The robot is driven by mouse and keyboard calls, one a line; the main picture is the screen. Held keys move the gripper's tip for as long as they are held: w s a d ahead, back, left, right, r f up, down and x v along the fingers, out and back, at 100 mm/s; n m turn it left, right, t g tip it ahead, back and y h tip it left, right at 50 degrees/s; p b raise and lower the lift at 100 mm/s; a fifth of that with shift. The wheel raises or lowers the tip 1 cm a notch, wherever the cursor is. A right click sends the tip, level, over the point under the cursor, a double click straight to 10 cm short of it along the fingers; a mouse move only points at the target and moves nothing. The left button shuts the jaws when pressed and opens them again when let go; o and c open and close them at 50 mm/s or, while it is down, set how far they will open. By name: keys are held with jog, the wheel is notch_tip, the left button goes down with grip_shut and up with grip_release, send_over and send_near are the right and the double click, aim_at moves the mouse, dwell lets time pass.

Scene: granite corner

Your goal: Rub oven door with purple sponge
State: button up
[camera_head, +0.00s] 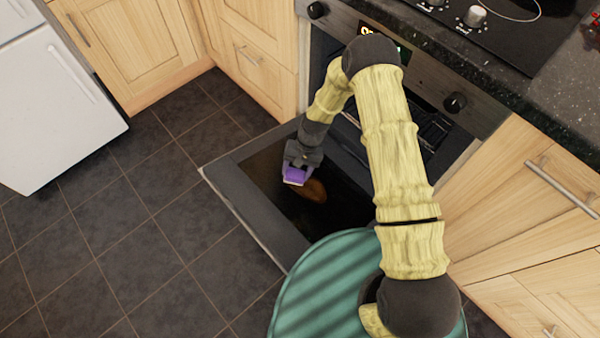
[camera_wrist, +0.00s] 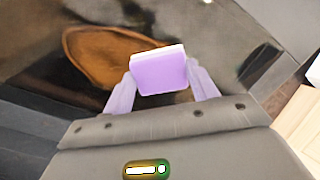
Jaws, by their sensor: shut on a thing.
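The oven door (camera_head: 237,203) is folded down open, with its dark inner glass facing up. A brown stain (camera_head: 316,190) lies on the glass and also shows in the wrist view (camera_wrist: 90,55). My gripper (camera_head: 294,169) is shut on the purple sponge (camera_head: 293,177), over the door glass just left of the stain. In the wrist view the sponge (camera_wrist: 160,73) sits between the two pale purple fingers, with a whitish layer along its far edge. I cannot tell whether the sponge touches the glass.
The oven front with its knobs (camera_head: 455,103) and the dark counter (camera_head: 500,85) stand behind my arm. Wooden cabinets (camera_head: 140,45) flank the oven. A white appliance (camera_head: 55,100) stands at the left. Tiled floor (camera_head: 130,230) left of the door is clear.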

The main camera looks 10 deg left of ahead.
jog(key=shift+w+a+f, duration=0.1)
jog(key=shift+w+a, duration=0.45)
jog(key=shift+a, duration=0.25)
jog(key=p+v, duration=0.3)
jog(key=v, duration=0.3)
jog(key=shift+p, duration=0.3)
jog(key=p+v, duration=0.1)
jog(key=v, duration=0.2)
jog(key=shift+p, duration=0.35)
